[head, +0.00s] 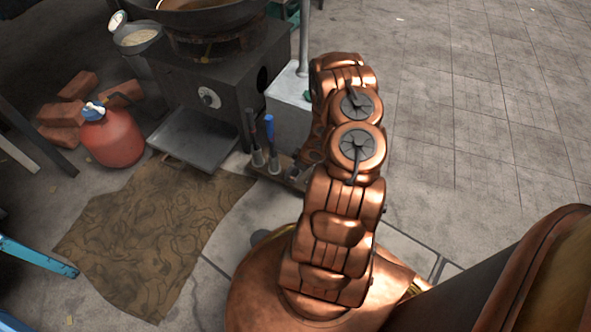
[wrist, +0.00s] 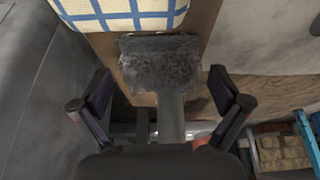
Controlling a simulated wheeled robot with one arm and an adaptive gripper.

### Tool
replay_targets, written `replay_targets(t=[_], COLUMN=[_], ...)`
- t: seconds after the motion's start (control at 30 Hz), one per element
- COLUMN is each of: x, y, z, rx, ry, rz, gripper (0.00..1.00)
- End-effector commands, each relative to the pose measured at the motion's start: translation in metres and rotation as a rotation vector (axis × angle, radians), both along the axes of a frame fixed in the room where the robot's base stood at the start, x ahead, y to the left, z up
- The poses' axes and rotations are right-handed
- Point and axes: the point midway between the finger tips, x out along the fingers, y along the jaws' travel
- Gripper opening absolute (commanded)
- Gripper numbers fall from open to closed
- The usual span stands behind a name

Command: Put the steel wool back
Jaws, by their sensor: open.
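In the wrist view, a dark grey, fuzzy pad that looks like the steel wool (wrist: 160,62) is in front of my gripper (wrist: 160,76). A smooth grey handle-like piece (wrist: 171,116) runs down from it between my fingers. My gripper is open, with one dark finger on each side, and clear space shows between the fingers and the handle. In the head view, my arm hides the gripper and the steel wool is not visible.
The wrist view shows a blue-checked cloth (wrist: 118,12) beyond the wool. In the head view, a black stove (head: 215,85) carries a wok (head: 212,18). A red gas cylinder (head: 112,137), bricks (head: 62,112) and a brown mat (head: 150,240) lie left. Tiled floor (head: 480,100) at right is clear.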

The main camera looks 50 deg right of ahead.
Motion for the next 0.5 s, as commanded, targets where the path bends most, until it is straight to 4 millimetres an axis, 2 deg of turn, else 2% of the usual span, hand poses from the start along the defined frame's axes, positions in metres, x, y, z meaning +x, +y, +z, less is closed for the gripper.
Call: replay_targets(t=[0.5], x=[-0.030], y=[-0.010], z=[0.080], rx=[-0.001], ry=[-0.001], rz=[0.000], gripper=[0.99])
